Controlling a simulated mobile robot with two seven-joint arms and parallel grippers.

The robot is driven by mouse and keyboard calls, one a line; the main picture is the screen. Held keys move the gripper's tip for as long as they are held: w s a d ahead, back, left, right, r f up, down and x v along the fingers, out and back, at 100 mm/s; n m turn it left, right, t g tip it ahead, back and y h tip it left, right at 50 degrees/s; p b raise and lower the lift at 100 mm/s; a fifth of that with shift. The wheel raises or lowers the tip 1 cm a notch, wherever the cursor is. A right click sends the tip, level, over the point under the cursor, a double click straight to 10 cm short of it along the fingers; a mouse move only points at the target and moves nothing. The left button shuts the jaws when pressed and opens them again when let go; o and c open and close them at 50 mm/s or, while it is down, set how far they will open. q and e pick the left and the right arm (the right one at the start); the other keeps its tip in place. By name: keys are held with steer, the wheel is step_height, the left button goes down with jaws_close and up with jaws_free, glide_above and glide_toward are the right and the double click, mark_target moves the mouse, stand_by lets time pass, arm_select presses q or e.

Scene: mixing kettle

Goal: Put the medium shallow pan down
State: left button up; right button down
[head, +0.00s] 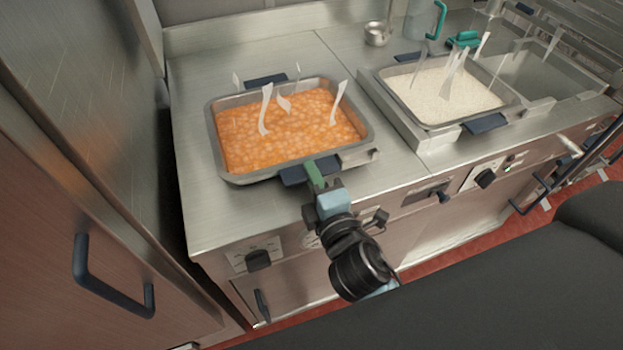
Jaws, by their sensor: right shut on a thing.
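The shallow metal pan (240,179) is full of an orange, lumpy food and sits on or just above the steel counter at the left; I cannot tell whether it touches. It looks level. Whitish strips of steam rise from it. A dark handle shows at its far side and another at its near side. My right gripper (315,178) is shut on the near dark handle (294,175), with the arm reaching in from below. The fingertips are partly hidden against the handle. My left gripper is not in view.
A second steaming pan (436,121) with white, rice-like food stands to the right. A small metal pot (376,34) is behind it. The steel counter (196,95) is bare left of the orange food. A tall cabinet (110,95) borders it on the left.

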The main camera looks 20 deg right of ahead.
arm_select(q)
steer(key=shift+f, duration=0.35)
arm_select(e)
steer(key=shift+f, duration=0.5)
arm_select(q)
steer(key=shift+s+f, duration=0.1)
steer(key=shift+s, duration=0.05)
arm_select(e)
steer(key=shift+f, duration=0.15)
steer(key=c, duration=1.9)
jaws_free()
steer(key=shift+f, duration=0.2)
steer(key=shift+c, duration=0.2)
steer(key=o, duration=0.4)
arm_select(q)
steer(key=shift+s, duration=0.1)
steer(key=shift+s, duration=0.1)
